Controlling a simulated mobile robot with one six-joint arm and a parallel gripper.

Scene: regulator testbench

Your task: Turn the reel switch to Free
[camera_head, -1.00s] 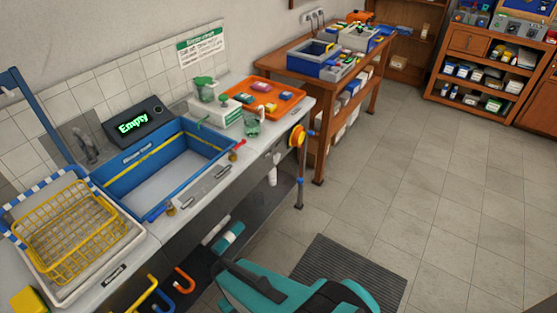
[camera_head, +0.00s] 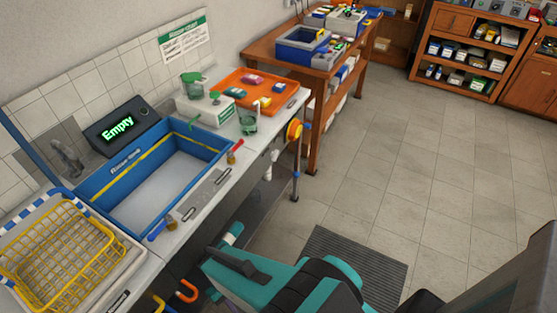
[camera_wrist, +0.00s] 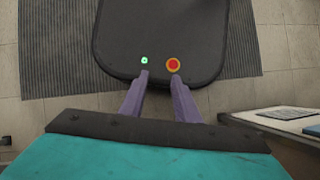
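An orange and yellow round reel (camera_head: 294,130) is mounted at the right end of the sink bench, on its front side. It is small in the head view, and I cannot make out a switch or its setting on it. In the head view, my teal and black arm is at the lower middle, in front of the bench and well short of the reel. The reel does not show clearly in the wrist view.
The bench holds a blue sink basin (camera_head: 165,190), a display reading "Empty" (camera_head: 118,130), a yellow wire basket (camera_head: 60,255) and an orange tray (camera_head: 262,92). A wooden table (camera_head: 262,48) stands beyond. Tiled floor (camera_head: 430,170) to the right is clear. A ribbed dark mat (camera_head: 350,248) lies by my arm.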

